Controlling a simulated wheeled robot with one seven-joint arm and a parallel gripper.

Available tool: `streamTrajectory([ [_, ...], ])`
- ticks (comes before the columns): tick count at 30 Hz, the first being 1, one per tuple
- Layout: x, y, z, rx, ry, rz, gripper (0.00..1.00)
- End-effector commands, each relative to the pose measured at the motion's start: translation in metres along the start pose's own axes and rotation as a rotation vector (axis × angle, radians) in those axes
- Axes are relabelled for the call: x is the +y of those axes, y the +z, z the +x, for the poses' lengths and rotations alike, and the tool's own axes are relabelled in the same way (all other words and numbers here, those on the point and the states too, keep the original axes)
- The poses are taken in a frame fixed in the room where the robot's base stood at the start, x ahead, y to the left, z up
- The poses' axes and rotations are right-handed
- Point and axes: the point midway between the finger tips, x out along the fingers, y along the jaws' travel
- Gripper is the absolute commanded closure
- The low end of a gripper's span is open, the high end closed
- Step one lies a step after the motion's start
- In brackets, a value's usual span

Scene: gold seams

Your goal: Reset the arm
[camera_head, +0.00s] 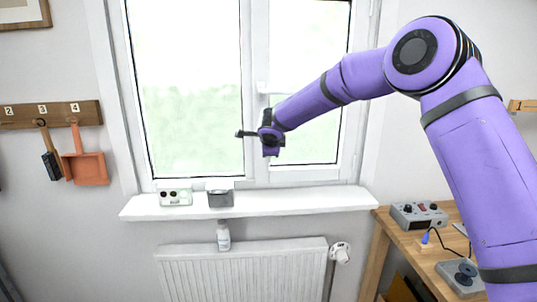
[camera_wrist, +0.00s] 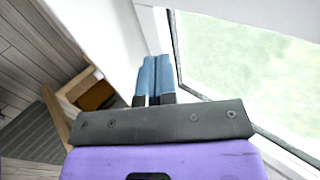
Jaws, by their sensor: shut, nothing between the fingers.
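My purple arm reaches in from the right in the head view, bent at its elbow. My gripper (camera_head: 241,134) is held up in front of the window (camera_head: 190,110), above the sill. In the wrist view my gripper (camera_wrist: 155,62) shows two blue fingers side by side, shut with nothing between them. The fingers appear apart from the window frame and glass.
The white sill (camera_head: 270,203) holds a small pale box (camera_head: 175,194) and a grey container (camera_head: 220,196). A wooden bench (camera_head: 447,238) with devices stands right. A brush (camera_head: 50,160) and orange dustpan (camera_head: 86,167) hang left.

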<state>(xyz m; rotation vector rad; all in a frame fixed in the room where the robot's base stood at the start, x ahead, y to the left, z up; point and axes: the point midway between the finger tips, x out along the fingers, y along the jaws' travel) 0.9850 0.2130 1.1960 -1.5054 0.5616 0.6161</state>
Motion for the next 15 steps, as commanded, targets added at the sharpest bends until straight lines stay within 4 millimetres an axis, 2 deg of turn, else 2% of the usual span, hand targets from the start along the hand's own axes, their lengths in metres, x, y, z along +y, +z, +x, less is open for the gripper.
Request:
streamTrajectory([
  [5, -0.004, -0.002, -0.014, -0.005, -0.017, -0.014, 1.0],
  [8, -0.017, -0.006, -0.034, -0.023, -0.068, -0.061, 1.0],
  [11, -0.035, -0.013, -0.066, -0.053, -0.147, -0.147, 1.0],
  [15, -0.053, -0.025, -0.119, -0.101, -0.254, -0.301, 1.0],
])
